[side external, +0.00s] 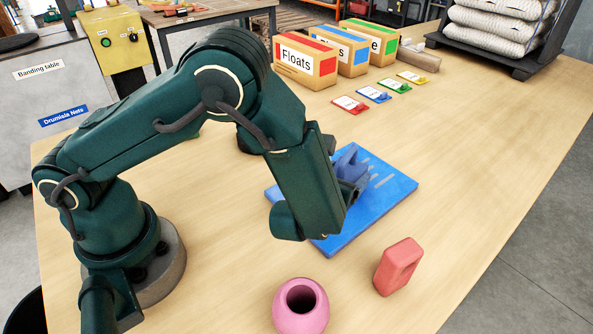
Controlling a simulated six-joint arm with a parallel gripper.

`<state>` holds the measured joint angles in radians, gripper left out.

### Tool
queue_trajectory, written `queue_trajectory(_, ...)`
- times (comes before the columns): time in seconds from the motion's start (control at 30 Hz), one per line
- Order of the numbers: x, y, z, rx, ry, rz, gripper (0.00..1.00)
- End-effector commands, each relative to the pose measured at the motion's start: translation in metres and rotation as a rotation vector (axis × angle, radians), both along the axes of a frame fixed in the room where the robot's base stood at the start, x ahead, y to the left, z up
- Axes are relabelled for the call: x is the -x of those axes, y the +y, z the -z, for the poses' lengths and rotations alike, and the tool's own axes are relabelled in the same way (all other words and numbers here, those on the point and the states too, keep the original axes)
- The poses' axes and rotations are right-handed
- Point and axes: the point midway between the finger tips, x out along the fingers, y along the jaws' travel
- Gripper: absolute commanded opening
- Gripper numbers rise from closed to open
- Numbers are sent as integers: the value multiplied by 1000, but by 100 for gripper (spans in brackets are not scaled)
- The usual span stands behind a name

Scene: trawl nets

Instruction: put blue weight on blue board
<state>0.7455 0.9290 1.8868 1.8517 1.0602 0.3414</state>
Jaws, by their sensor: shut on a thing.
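The blue board (398,190) lies flat on the wooden table, with pale slots or stripes on its upper face. A darker blue piece, which looks like the blue weight (350,160), is at the board's upper left part. My gripper (354,184) is shut on this blue weight, over the board. My forearm hides most of the gripper and part of the weight. I cannot tell whether the weight touches the board or is held just above it.
A red block (398,267) stands near the board's front right. A pink round float (300,308) with a hole is at the front. Labelled boxes, including Floats (305,63), and several coloured cards (350,105) are at the back. The table's right side is clear.

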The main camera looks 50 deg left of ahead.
Motion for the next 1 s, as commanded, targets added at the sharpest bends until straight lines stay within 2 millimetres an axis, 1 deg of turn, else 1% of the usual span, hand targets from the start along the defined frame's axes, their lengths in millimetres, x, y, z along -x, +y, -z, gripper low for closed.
queue_trajectory(0.13,-1,0,7,-1,-7,1,0)
queue_trajectory(0.57,-1,0,10,0,-7,1,0)
queue_trajectory(0.6,0,0,12,1,-1,1,82)
queue_trajectory(0.63,0,0,12,1,-1,1,94)
queue_trajectory(0.67,0,0,12,1,-1,1,100)
queue_trajectory(0.9,0,0,12,1,-1,1,100)
queue_trajectory(1.0,1,0,8,1,-2,1,100)
